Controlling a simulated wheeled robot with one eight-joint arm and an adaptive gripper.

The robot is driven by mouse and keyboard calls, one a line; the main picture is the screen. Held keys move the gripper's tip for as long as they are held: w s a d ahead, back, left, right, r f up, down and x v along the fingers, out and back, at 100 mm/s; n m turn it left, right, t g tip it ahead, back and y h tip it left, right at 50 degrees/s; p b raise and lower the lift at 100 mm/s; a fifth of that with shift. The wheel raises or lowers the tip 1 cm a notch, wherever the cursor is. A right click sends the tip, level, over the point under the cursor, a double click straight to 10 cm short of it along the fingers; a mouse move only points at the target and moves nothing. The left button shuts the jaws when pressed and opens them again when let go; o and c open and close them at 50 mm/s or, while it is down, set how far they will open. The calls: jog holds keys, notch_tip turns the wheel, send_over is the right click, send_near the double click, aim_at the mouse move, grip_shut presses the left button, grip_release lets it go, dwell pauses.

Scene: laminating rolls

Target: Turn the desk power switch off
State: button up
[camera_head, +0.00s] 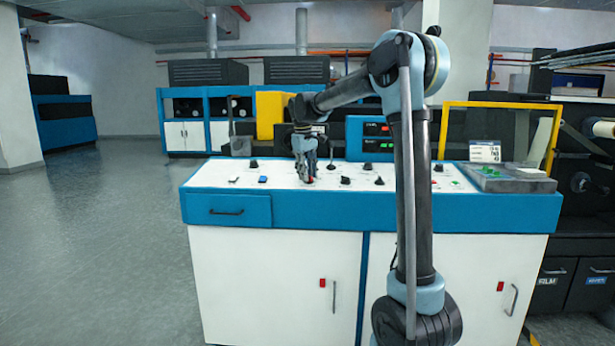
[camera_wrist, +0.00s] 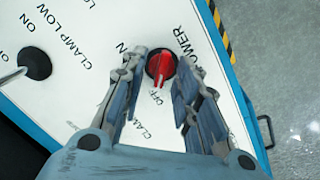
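The power switch (camera_wrist: 161,66) is a red rotary knob on a round black base, set in the white panel. POWER, ON and OFF are printed around it. In the wrist view its red handle lies roughly lengthwise, with its lower end towards the OFF print. My gripper (camera_wrist: 164,72) is open, with one finger on each side of the knob. The fingertips are close to the base; I cannot tell whether they touch it. In the head view my gripper (camera_head: 306,177) points down at the desk top, and the knob is mostly hidden behind the fingers.
The white-topped blue desk (camera_head: 225,207) bears several black knobs, one beside CLAMP LOW (camera_wrist: 36,63) in the wrist view. A blue display box (camera_head: 372,140) stands behind my gripper. A grey box (camera_head: 509,178) sits at the right end. Open floor lies to the left.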

notch_tip(320, 180, up, 11)
jog(key=a, duration=0.1)
jog(key=shift+s+r, duration=0.15)
jog(key=shift+s, duration=0.25)
jog(key=s+d+f+m, duration=0.2)
jog(key=s+d+f, duration=0.3)
jog(key=s+d, duration=0.45)
jog(key=s+d+f+m, duration=0.2)
jog(key=s+d+f, duration=0.4)
jog(key=s+d, duration=0.4)
jog(key=s+d+f+m, duration=0.2)
jog(key=s+d+f, duration=0.1)
jog(key=s+f, duration=0.7)
jog(key=s+d+f+m+t+y, duration=0.1)
jog(key=s+d+f+m, duration=0.1)
jog(key=s+f, duration=0.9)
jog(key=shift+d+f, duration=0.3)
jog(key=shift+d, duration=0.1)
jog(key=shift+w, duration=0.1)
